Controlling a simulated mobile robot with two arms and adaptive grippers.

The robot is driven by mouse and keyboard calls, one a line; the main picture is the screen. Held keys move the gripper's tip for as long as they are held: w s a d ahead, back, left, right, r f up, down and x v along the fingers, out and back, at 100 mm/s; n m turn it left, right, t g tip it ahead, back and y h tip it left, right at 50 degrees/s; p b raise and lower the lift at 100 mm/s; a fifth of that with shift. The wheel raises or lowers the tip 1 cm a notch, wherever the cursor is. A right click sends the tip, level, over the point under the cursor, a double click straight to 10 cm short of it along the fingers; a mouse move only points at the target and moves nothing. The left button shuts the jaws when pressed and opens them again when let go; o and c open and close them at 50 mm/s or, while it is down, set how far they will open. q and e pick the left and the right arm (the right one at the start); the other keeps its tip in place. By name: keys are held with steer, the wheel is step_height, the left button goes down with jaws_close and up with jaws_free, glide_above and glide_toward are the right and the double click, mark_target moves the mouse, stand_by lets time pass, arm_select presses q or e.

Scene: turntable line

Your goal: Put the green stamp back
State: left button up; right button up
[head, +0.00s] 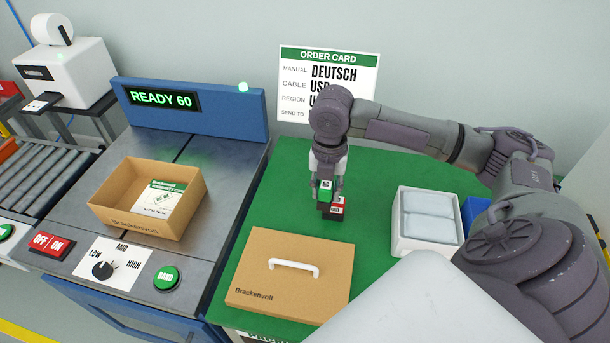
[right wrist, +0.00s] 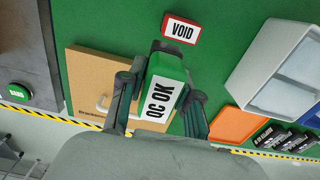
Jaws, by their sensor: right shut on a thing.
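The green stamp (head: 325,194), labelled QC OK, is held upright between the fingers of my right gripper (head: 327,182). In the right wrist view the green stamp (right wrist: 160,88) sits between both fingers of the right gripper (right wrist: 165,92). A red VOID stamp (head: 337,208) is right beside it at the green mat. The red stamp also shows in the right wrist view (right wrist: 181,28), just beyond the green one. A dark block (head: 328,214) shows under the stamps; whether the green stamp touches it is hidden. My left gripper is out of view.
A cardboard lid (head: 290,272) with a white handle lies in front on the green mat (head: 385,165). A white tray (head: 396,238) with white pouches stands right. An open carton (head: 160,232) holding a printed sheet is on the left station. An order card (head: 328,54) stands behind.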

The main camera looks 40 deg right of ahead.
steer(key=w+a+f, duration=0.1)
steer(key=w+f, duration=0.1)
steer(key=w, duration=0.1)
steer(key=w+f, duration=0.2)
steer(key=w, duration=0.2)
steer(key=w+a+f, duration=0.1)
steer(key=w+f, duration=0.1)
steer(key=w, duration=0.1)
steer(key=shift+w+a+f, duration=0.1)
steer(key=shift+w+a, duration=0.15)
steer(key=shift+a, duration=0.05)
steer(key=shift+f+p, duration=0.3)
steer(key=shift+f, duration=1.75)
steer(key=shift+f, duration=0.2)
steer(key=o, duration=0.9)
step_height(320, 180, up, 12)
steer(key=shift+r, duration=0.25)
